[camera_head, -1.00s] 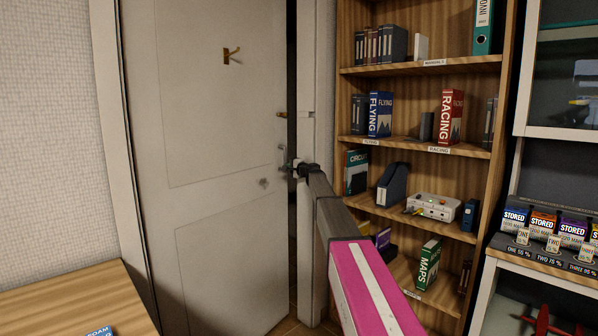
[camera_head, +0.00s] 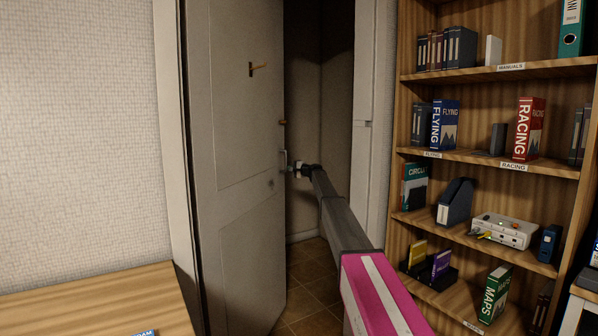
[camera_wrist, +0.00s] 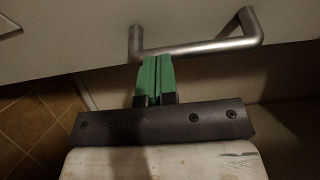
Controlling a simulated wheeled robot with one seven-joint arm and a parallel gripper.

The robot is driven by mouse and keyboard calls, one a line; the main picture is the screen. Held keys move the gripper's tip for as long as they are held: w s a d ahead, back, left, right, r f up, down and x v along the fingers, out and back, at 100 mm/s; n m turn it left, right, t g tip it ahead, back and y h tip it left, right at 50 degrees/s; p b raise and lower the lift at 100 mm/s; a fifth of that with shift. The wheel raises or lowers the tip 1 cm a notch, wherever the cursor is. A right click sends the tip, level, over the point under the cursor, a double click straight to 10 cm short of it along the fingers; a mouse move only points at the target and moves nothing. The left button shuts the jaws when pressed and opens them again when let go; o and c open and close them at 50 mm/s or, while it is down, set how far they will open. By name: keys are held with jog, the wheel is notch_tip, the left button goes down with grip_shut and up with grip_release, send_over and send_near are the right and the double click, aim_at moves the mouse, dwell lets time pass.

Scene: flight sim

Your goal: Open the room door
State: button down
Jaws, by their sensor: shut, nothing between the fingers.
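The room door (camera_head: 232,160) is a pale panelled door standing partly open, swung away from me, with a dark gap to its right. Its metal handle (camera_head: 284,162) is a bar near the door's right edge; in the wrist view the handle (camera_wrist: 195,48) runs across the top. My gripper (camera_head: 297,171) is at the handle's right side at the end of my extended arm. In the wrist view, my gripper's green fingers (camera_wrist: 155,62) are shut together with nothing between them. Their tips are at the handle's bar, touching or nearly touching it.
A wooden bookshelf (camera_head: 404,120) with books and boxes stands right of the doorway. A wooden table (camera_head: 90,300) is at lower left. The white door frame (camera_head: 366,130) stands between opening and shelf. Tiled floor (camera_head: 312,275) shows through the opening.

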jog(key=shift+x, duration=0.75)
jog(key=shift+s, duration=0.1)
jog(key=w+d+v, duration=0.1)
jog(key=v, duration=1.3)
jog(key=s+a+f+n+g+h, duration=0.2)
jog(key=s+f+g+h, duration=0.1)
jog(key=s+f, duration=1.4)
jog(key=s+a+f+n+g+h, duration=0.1)
jog(key=s+f+n+g+h, duration=0.2)
jog(key=s+f, duration=1.4)
jog(key=s+d+f+n+g+h, duration=0.1)
jog(key=s+d+f+g+h, duration=0.1)
jog(key=s, duration=1.2)
jog(key=s+d+f+n+g+h, duration=0.1)
jog(key=s+d+f+g+h, duration=0.1)
jog(key=s, duration=1.1)
jog(key=s+d+f+n+g+h, duration=0.1)
jog(key=s+f, duration=0.4)
jog(key=s, duration=0.9)
jog(key=d+h, duration=0.1)
jog(key=h, duration=0.1)
jog(key=shift+s+d+g+h, duration=0.2)
jog(key=shift+s+g+h, duration=0.1)
jog(key=shift+s+g, duration=0.1)
jog(key=shift+f, duration=0.1)
